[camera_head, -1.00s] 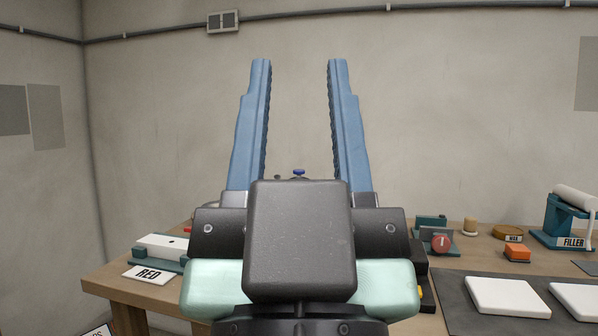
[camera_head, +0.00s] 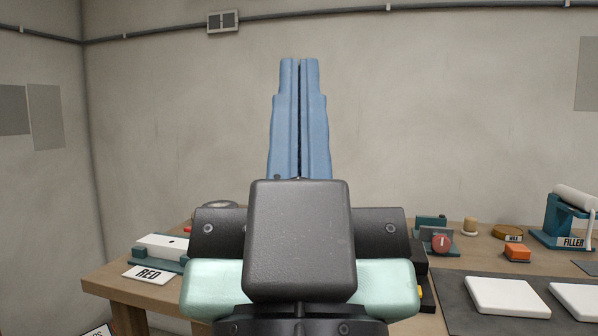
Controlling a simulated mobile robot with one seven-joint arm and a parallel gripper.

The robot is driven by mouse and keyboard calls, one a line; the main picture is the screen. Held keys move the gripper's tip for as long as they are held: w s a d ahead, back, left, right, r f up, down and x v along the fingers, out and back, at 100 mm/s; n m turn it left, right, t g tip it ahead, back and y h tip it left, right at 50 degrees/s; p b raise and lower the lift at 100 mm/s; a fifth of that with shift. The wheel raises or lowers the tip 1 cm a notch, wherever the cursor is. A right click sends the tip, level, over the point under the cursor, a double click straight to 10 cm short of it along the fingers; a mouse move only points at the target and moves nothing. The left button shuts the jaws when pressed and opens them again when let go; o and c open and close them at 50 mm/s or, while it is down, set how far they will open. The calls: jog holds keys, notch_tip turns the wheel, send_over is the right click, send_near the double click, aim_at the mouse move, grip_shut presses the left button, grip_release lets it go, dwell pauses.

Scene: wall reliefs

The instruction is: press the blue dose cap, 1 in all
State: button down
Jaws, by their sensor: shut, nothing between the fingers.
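My gripper (camera_head: 300,62) fills the middle of the head view, its two blue fingers pointing up and pressed together with nothing between them. The blue dose cap is not visible now; the shut fingers and the dark gripper body cover the place where a small blue cap showed a second ago. I cannot tell how far the fingers are from it.
A wooden bench (camera_head: 112,286) spans behind my gripper. A red-knobbed device (camera_head: 440,244), an orange block (camera_head: 517,253), a FILLER dispenser (camera_head: 566,222) and white slabs (camera_head: 507,297) are right.

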dwell(0.7)
notch_tip(320, 180, up, 27)
jog(key=p, duration=2.7)
